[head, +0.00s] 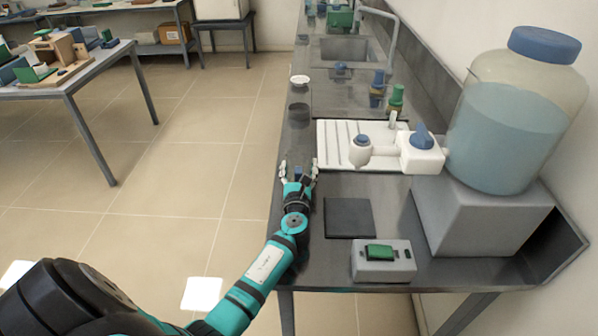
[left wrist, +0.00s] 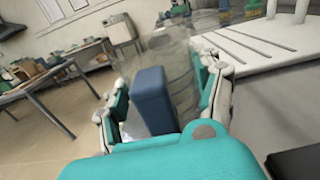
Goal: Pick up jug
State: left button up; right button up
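A clear, see-through jug (left wrist: 182,75) with faint rings stands in front of my left gripper in the left wrist view. Its blue upright handle (left wrist: 152,97) is between the two fingers. My left gripper (left wrist: 162,100) is open around the handle, with a gap showing on the right side of it. In the head view my left gripper (head: 298,172) is low over the left edge of the bench, with a bit of blue between its fingers. The jug's clear body is hard to make out there. My right gripper is not in view.
A white drain board (head: 335,140) with a white and blue apparatus lies right of the gripper. A large blue-capped bottle (head: 510,125) stands on a grey block. A dark mat (head: 348,218) and a small grey device (head: 383,265) lie nearer. The floor left of the bench is clear.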

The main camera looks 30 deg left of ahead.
pick_arm(q)
jog(key=c, duration=0.5)
jog(key=shift+r, duration=0.1)
